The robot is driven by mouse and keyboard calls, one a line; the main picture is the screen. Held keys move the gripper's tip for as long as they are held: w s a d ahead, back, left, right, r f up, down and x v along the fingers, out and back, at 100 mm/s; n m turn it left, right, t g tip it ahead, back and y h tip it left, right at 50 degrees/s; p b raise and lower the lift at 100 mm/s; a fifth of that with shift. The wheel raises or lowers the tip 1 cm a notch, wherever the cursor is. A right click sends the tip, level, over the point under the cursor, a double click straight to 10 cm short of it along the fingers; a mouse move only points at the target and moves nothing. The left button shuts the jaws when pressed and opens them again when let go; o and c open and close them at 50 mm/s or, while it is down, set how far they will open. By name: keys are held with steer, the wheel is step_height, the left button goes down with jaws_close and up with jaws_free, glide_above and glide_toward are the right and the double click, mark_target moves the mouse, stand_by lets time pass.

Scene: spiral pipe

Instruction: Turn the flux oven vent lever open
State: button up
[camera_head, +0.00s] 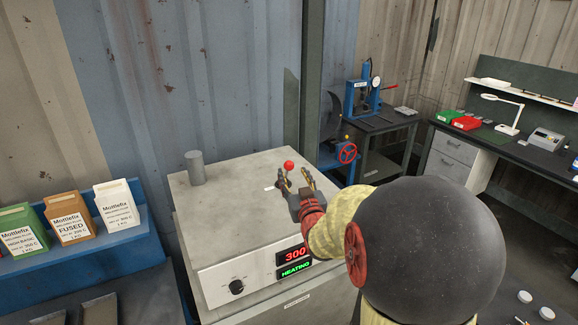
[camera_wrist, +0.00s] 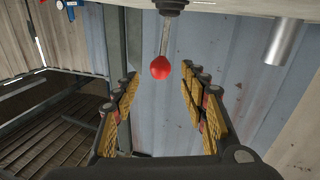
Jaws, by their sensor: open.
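The flux oven (camera_head: 225,222) is a pale grey box with a dial and a front display reading 300 and HEATING. The vent lever, with a red ball knob (camera_head: 289,165), stands on its top toward the back right. In the wrist view, the red knob (camera_wrist: 160,68) sits on a thin metal rod (camera_wrist: 165,38) coming from a dark pivot at the top edge. My gripper (camera_head: 296,183) is over the oven top with its fingers spread. In the wrist view my gripper (camera_wrist: 160,88) is open, the knob near the gap between its fingertips. I cannot tell whether they touch.
A grey vent pipe (camera_head: 195,168) stands on the oven's back left. Flux boxes (camera_head: 70,218) sit on a blue shelf at left. A dark post (camera_head: 308,80) rises behind the oven. A blue press (camera_head: 363,95) and a workbench (camera_head: 500,150) stand to the right.

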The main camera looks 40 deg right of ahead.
mark_target(290, 169)
steer(key=x, duration=0.6)
steer(key=shift+w+d+p, duration=0.1)
steer(key=shift+w+p, duration=0.1)
steer(key=shift+p, duration=0.15)
steer(key=shift+c, duration=0.4)
jaws_close()
